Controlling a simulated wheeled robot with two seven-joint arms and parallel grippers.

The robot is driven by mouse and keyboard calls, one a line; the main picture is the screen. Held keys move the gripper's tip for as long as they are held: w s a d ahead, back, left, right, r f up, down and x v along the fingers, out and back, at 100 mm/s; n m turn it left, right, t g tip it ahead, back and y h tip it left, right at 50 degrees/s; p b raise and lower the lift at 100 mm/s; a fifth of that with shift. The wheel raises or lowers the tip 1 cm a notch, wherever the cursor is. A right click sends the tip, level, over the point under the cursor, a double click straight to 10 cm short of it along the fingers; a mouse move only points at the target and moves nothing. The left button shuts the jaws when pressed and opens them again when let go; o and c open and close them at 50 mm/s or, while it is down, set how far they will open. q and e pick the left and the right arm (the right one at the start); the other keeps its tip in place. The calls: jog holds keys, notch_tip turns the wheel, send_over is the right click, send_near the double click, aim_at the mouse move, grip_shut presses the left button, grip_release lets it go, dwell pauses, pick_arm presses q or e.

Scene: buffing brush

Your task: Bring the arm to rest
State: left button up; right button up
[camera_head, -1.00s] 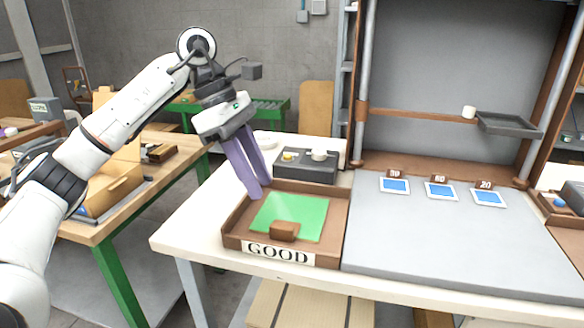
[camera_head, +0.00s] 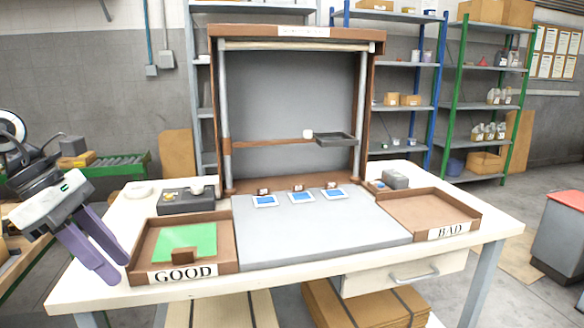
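My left gripper (camera_head: 117,270) is at the far left of the head view, its two purple fingers pointing down and to the right. A gap shows between the fingers and nothing is held in them. The fingertips appear just left of the tray marked GOOD (camera_head: 228,258), over the table's left end. A brown block (camera_head: 185,255), perhaps the brush, lies in that tray at the front of its green mat (camera_head: 195,240). My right gripper is not in view.
The white table (camera_head: 90,288) carries a grey work surface (camera_head: 310,232) with several blue-faced cards at its back. A tray marked BAD (camera_head: 420,210) is at the right. A dark grey box (camera_head: 187,203) stands behind the GOOD tray. A tall frame rises at the back.

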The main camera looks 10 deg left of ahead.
pick_arm(q)
jog(key=w+d+f+n+t+h, duration=0.25)
jog(key=d+n+h, duration=0.4)
jog(key=d, duration=0.75)
jog(key=w+d+f+n+t+h, duration=0.25)
jog(key=d+n+h, duration=0.4)
jog(key=d, duration=0.65)
jog(key=s+a+f+n+t+y+p, duration=0.1)
jog(key=a+f+n+t+y, duration=0.35)
jog(key=f+n, duration=0.6)
jog(key=s+a+f+n+t+y, duration=0.1)
jog(key=f+n+t+y, duration=0.55)
jog(key=n, duration=0.75)
jog(key=s+f+n+g+y, duration=0.4)
jog(key=s+f+n+g, duration=0.5)
jog(key=s+f, duration=0.8)
notch_tip(320, 180, down, 2)
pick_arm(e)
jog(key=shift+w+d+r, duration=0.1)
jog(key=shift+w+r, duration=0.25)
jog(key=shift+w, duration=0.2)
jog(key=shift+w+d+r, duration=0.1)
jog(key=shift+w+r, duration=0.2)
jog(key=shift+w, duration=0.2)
pick_arm(q)
jog(key=shift+a+n, duration=0.1)
jog(key=shift+n, duration=0.15)
